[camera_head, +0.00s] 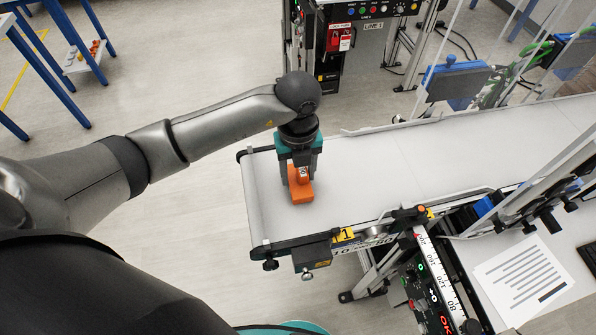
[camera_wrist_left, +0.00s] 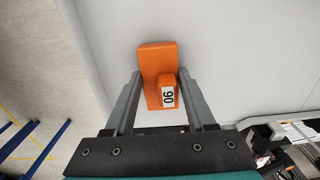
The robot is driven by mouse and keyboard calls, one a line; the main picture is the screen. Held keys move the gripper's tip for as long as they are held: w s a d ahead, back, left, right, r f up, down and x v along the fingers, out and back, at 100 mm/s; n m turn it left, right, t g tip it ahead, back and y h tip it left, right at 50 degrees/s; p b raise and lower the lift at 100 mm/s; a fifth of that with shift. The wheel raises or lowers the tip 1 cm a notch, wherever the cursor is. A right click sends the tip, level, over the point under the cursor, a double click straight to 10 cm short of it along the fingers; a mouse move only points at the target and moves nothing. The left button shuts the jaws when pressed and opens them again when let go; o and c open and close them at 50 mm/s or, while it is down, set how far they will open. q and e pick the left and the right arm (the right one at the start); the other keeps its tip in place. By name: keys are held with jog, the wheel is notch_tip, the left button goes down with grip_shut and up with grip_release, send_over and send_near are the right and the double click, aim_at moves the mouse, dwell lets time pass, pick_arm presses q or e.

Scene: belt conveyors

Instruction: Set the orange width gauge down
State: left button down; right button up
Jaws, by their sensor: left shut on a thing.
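The orange width gauge (camera_head: 302,192) is an L-shaped block at the near left end of the white conveyor belt (camera_head: 375,175). My left gripper (camera_head: 299,178) points down over it and is shut on its upright part. In the left wrist view, the gauge (camera_wrist_left: 155,62) shows between the two grey fingers of my gripper (camera_wrist_left: 166,95), with a white label reading "06" or "90". Its base lies at or just above the belt; I cannot tell whether it touches. My right gripper is not in view.
A ruler scale (camera_head: 440,270) and a control panel (camera_head: 428,310) are at the belt's near side. A printed sheet (camera_head: 522,278) lies to the right. A blue-framed dark panel (camera_head: 457,83) stands behind the belt. The belt right of the gauge is clear.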

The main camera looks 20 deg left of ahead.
pick_arm(q)
jog(key=shift+f, duration=0.2)
jog(key=shift+f, duration=0.2)
jog(key=shift+c, duration=1.2)
grip_release()
jog(key=shift+r, duration=0.15)
notch_tip(320, 180, up, 12)
jog(key=shift+b, duration=0.35)
